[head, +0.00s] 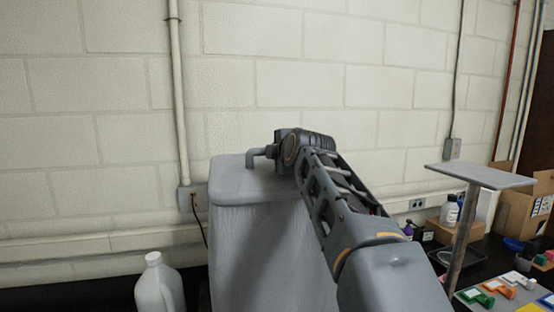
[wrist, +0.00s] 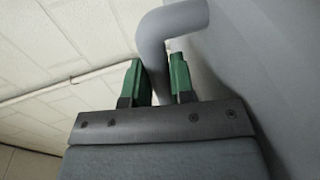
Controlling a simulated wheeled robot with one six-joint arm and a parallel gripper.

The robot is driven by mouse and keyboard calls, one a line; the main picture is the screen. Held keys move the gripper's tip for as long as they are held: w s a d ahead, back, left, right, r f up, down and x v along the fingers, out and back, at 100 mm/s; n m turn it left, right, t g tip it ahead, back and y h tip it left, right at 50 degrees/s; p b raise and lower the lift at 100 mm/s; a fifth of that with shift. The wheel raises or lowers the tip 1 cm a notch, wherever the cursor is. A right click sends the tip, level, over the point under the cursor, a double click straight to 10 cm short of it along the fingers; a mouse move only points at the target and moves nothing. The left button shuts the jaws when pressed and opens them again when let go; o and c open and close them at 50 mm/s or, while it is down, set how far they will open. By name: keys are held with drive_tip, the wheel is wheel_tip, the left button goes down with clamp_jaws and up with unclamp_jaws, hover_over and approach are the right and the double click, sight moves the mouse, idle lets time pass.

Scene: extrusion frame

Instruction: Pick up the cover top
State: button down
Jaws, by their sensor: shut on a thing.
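The cover top (head: 228,168) is a light grey flat lid on a tall grey box-shaped bin (head: 250,240) in the head view. A bent grey handle (head: 258,153) rises from it. My gripper (head: 271,150) is at the handle from the right, with its fingertips hard to make out there. In the wrist view, the green fingers of my gripper (wrist: 158,75) stand on either side of the handle (wrist: 172,22) and are shut on it. The cover's grey surface (wrist: 255,60) fills the right of that view. I cannot see a gap between cover and bin.
A white jug (head: 158,285) stands left of the bin. A grey raised plate on a post (head: 482,177) is at the right. Beyond it are cardboard boxes (head: 530,200), a dark tray (head: 455,255) and small coloured items. A block wall with a pipe (head: 178,90) is behind.

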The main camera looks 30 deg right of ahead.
wheel_tip(320, 180, up, 10)
drive_tip(key=p, duration=0.1)
idle(0.5)
drive_tip(key=c, duration=1.6)
unclamp_jaws()
clamp_jaws()
drive_tip(key=shift+f, duration=0.1)
wheel_tip(320, 180, down, 6)
drive_tip(key=b, duration=0.6)
drive_tip(key=shift+f, duration=0.2)
drive_tip(key=shift+r, duration=0.1)
